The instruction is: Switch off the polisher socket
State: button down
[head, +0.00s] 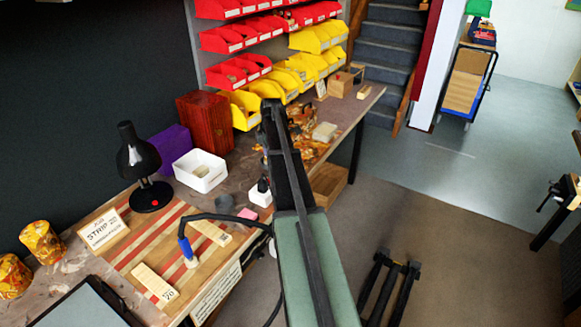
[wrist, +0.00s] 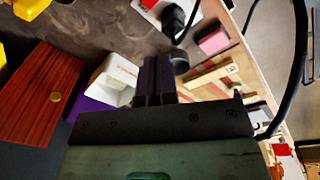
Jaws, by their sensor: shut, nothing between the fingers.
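A small white block, which looks like the socket (head: 260,197), sits near the bench's front edge beside my arm, with a black plug (head: 263,184) at it. In the wrist view, part of a white block with a red patch (wrist: 149,4) shows at the top edge next to the black plug (wrist: 172,20); the red patch may be its switch. My gripper (wrist: 158,62) is shut and empty in the wrist view, its fingertips below the plug in the picture and apart from it. In the head view I cannot make out the fingertips. The blue-handled polisher (head: 187,252) stands on the striped board with a black cable.
The pink block also shows in the wrist view (wrist: 214,41). A red-brown box (head: 206,121) and bins are behind.

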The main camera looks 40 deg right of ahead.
jog(key=n, duration=0.2)
jog(key=d+n, duration=0.1)
jog(key=n, duration=0.1)
jog(key=w+n, duration=0.1)
jog(key=n, duration=0.2)
jog(key=shift+d+f, duration=0.1)
jog(key=shift+d, duration=0.15)
jog(key=f+b, duration=0.4)
jog(key=w+f+b, duration=0.1)
jog(key=f+b, duration=0.9)
jog(key=shift+w+a, duration=0.2)
jog(key=shift+w, duration=0.1)
jog(key=shift+r, duration=0.1)
